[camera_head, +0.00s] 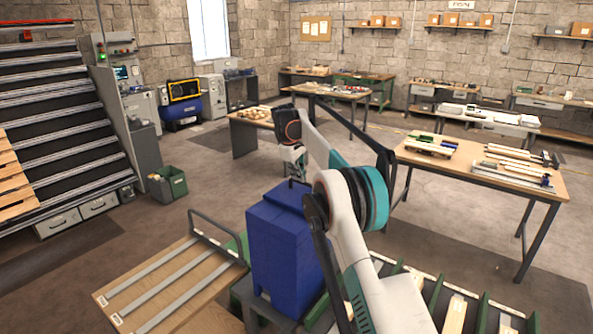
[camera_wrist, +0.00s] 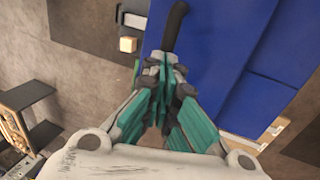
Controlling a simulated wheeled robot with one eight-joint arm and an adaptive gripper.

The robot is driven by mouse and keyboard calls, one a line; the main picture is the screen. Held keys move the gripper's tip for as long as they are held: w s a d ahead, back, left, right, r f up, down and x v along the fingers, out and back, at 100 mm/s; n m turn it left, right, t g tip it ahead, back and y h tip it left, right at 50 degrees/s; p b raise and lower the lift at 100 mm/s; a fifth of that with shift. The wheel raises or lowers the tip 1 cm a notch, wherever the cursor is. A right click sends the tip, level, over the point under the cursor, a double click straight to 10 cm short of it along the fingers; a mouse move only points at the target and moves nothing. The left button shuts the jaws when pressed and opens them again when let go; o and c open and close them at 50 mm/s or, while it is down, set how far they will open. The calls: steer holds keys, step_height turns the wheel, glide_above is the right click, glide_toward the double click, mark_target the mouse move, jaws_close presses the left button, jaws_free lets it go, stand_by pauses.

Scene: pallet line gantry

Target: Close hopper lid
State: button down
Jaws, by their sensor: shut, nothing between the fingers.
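The blue hopper (camera_head: 285,255) stands in the foreground of the head view, right of a wooden board. Its blue lid (camera_head: 283,197) appears to lie over the top; I cannot tell whether a gap is left under it. My gripper (camera_head: 294,175) is just above the lid's far side, pointing down. In the wrist view my gripper (camera_wrist: 172,75) is shut and empty, its fingertips together near a black handle (camera_wrist: 175,27) on the edge of the blue surface (camera_wrist: 220,50). I cannot tell whether the fingertips touch the handle.
A board with metal strips (camera_head: 170,285) and a dark rail lies left of the hopper. Green-edged slats (camera_head: 455,310) lie to its right. A worktable (camera_head: 480,170) stands behind on the right. A green bin (camera_head: 167,187) stands at left. The floor between is clear.

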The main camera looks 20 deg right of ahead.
steer(key=shift+w+d+f, duration=0.15)
steer(key=shift+d+f, duration=0.05)
steer(key=shift+f, duration=0.05)
stand_by(0.5)
steer(key=w+d+p+v, duration=0.1)
steer(key=p+v, duration=0.1)
steer(key=v, duration=1.1)
steer(key=s+a+r+m+t+b, duration=0.1)
steer(key=s+a+b, duration=0.1)
steer(key=s+b, duration=0.4)
steer(key=s+a+r+m+t+b, duration=0.1)
steer(key=s+a+b, duration=0.1)
steer(key=s+b, duration=0.35)
steer(key=s+a+f+m+t+y+b, duration=0.15)
steer(key=s+f+b, duration=0.35)
steer(key=s+f, duration=0.7)
steer(key=s+a+f+m+t+y+b, duration=0.1)
steer(key=s+a+f+m+b, duration=0.3)
steer(key=s, duration=1.3)
steer(key=s+f+b, duration=0.7)
steer(key=s+f, duration=0.6)
steer(key=f, duration=0.5)
steer(key=shift+s+t, duration=0.2)
steer(key=shift+t, duration=0.15)
steer(key=shift+a, duration=0.1)
